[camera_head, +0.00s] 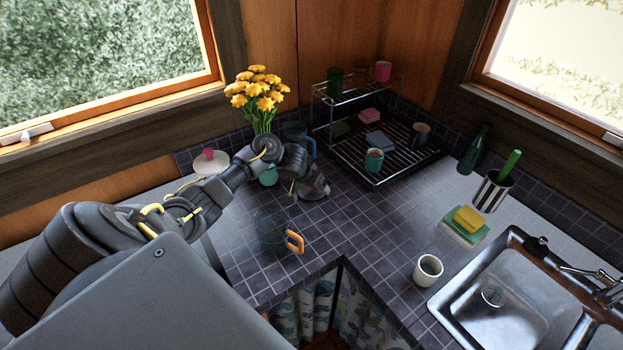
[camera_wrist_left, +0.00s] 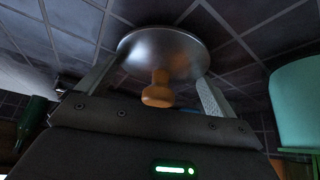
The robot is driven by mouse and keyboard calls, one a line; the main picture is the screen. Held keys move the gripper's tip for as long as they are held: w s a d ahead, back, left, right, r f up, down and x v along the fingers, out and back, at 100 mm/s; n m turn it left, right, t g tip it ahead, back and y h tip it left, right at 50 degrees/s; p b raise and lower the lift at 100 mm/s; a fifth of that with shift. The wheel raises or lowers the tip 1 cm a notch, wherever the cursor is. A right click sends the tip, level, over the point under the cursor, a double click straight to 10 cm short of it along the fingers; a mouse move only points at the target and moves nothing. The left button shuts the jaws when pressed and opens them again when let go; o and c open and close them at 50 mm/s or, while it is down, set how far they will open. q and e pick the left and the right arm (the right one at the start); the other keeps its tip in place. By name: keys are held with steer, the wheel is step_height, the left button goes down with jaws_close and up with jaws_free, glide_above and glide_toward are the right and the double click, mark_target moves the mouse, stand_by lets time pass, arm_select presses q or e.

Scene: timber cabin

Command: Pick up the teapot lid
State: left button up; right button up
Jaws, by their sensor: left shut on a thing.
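The teapot lid (camera_wrist_left: 165,50) is a round grey metal disc with a wooden-brown knob (camera_wrist_left: 158,92) in the left wrist view. I cannot tell whether the lid touches the counter. The clear glass pot (camera_head: 268,229) with an orange-brown handle stands nearer the counter's front corner. My right gripper is not in view.
A teal vessel (camera_head: 268,176) is close beside the gripper. A white mug (camera_head: 428,269) is near the sink (camera_head: 497,325). The counter's middle is clear.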

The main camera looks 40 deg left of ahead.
arm_select(q)
steer(key=shift+r+p, duration=0.45)
steer(key=shift+p, duration=0.05)
steer(key=r+p, duration=0.1)
steer(key=p, duration=0.1)
steer(key=r+p, duration=0.2)
steer(key=s+d+r+p, duration=0.1)
steer(key=r+p, duration=0.1)
steer(key=s+d+r, duration=0.7)
steer(key=s+d, duration=0.1)
steer(key=s, duration=0.1)
steer(key=shift+d+b, duration=0.3)
steer(key=shift+d, duration=0.1)
